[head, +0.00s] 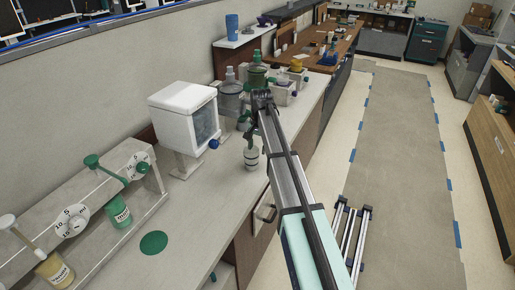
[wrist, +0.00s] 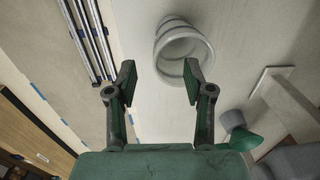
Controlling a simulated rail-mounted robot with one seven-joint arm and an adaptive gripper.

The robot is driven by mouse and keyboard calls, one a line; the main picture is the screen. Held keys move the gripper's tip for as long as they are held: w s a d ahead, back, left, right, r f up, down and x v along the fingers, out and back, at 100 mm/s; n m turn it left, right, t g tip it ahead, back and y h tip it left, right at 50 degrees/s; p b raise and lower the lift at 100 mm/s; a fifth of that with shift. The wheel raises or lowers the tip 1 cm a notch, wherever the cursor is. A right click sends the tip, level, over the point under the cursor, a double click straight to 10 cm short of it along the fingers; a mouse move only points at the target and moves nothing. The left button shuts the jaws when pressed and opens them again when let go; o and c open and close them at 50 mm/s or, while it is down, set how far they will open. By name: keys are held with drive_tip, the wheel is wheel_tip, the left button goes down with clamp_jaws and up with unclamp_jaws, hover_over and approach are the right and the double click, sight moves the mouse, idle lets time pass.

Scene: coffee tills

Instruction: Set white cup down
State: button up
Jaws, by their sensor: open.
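The white cup (head: 251,157) stands upright on the grey counter, near its front edge. In the wrist view the cup (wrist: 182,52) lies beyond the fingertips, a little right of the middle between them, and its open rim shows. My gripper (head: 250,138) is above and close to the cup in the head view. In the wrist view its two fingers (wrist: 159,82) are spread wide with nothing between them. I cannot tell whether a finger touches the cup.
A white dispenser (head: 183,110) stands left of the cup. Glass jars (head: 231,98) stand behind it. A rack with a green bottle (head: 119,212) and a yellow bottle (head: 54,272) is at the left. A green disc (head: 153,243) lies on the counter (head: 205,215), with bare surface around it.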

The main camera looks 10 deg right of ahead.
drive_tip(key=shift+r+p, duration=1.6)
drive_tip(key=shift+r, duration=1.65)
